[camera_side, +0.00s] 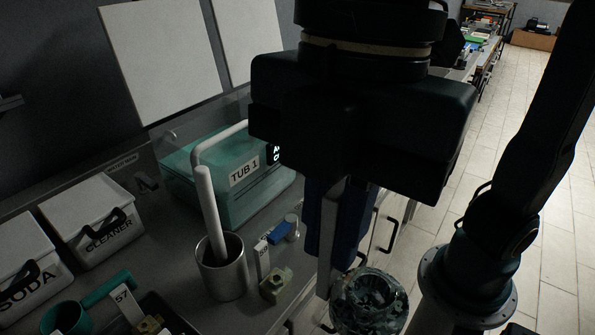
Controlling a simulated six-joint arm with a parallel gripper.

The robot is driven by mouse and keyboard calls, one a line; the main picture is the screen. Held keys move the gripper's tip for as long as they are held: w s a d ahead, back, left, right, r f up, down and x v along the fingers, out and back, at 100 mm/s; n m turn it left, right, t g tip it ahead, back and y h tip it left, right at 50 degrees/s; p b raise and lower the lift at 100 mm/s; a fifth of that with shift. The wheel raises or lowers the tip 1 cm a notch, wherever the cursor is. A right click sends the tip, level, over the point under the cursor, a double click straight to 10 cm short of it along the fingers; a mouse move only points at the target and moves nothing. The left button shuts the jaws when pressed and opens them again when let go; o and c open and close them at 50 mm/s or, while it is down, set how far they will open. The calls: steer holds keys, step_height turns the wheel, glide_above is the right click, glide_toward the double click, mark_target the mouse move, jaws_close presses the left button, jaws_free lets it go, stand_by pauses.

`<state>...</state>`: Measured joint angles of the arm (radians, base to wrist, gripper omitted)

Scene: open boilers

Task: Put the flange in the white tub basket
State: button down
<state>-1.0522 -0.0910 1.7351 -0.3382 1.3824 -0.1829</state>
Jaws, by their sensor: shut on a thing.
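My gripper (350,270) hangs in the centre foreground, with its dark body above and blue fingers pointing down. It is shut on a round, dark grey, glinting part (370,302) at the bottom of the picture, which looks like the flange. The part hangs by the front edge of the counter; its lower side is cut off by the frame. The teal tub marked TUB 1 (228,178) stands at the back, left of my gripper, partly hidden by its body. I cannot make out a white basket in this view.
White boxes marked CLEANER (92,215) and SODA (30,262) stand left. A teal-handled item (66,318) is lower left.

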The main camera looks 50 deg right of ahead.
steer(key=shift+r, duration=0.8)
steer(key=w+d+r+m+t, duration=0.1)
steer(key=w+d+m, duration=0.35)
steer(key=w, duration=0.65)
steer(key=w+d+m, duration=0.3)
steer(key=w+m, duration=0.2)
steer(key=w, duration=0.6)
steer(key=w+d+f+m, duration=0.2)
steer(key=w+d+m, duration=0.2)
steer(key=w+d, duration=0.3)
steer(key=w+d+f+m+h, duration=0.1)
steer(key=w+d+f+m, duration=0.2)
steer(key=w+d, duration=0.4)
steer(key=shift+w+d+f+m, duration=0.4)
steer(key=shift+d+m, duration=0.35)
steer(key=shift+d, duration=2.45)
step_height(320, 180, down, 20)
steer(key=shift+r, duration=0.1)
steer(key=shift+f, duration=0.2)
